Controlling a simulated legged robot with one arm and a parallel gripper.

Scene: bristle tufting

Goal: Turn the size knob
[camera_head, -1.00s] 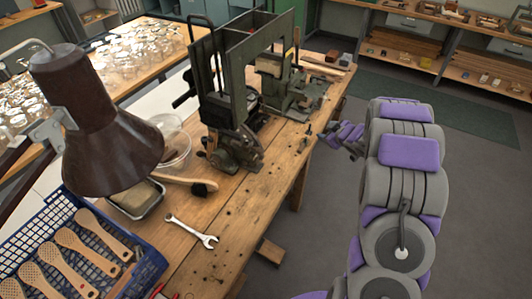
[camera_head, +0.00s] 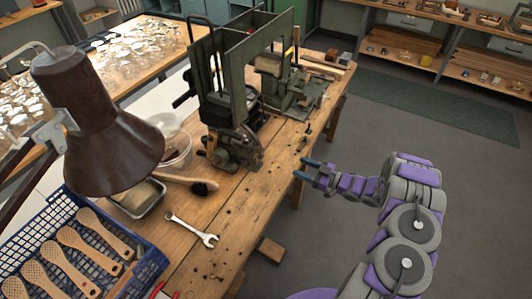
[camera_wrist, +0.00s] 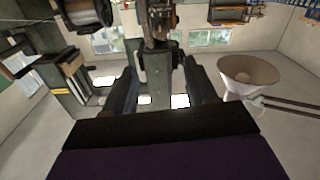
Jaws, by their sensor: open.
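The dark green tufting machine (camera_head: 238,75) stands on the wooden workbench. Low on its front is a round dark mechanism (camera_head: 238,148); I cannot tell which part of it is the size knob. My gripper (camera_head: 304,170) is open and empty at the bench's right edge, to the right of the machine and apart from it. In the wrist view my two dark fingers (camera_wrist: 163,92) stand apart, with part of the machine (camera_wrist: 158,60) showing beyond and between them.
A brown lamp (camera_head: 100,120) hangs over a blue crate (camera_head: 150,262) of wooden brush bodies at the left. A wrench (camera_head: 190,230) and a brush (camera_head: 185,182) lie on the workbench (camera_head: 235,215).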

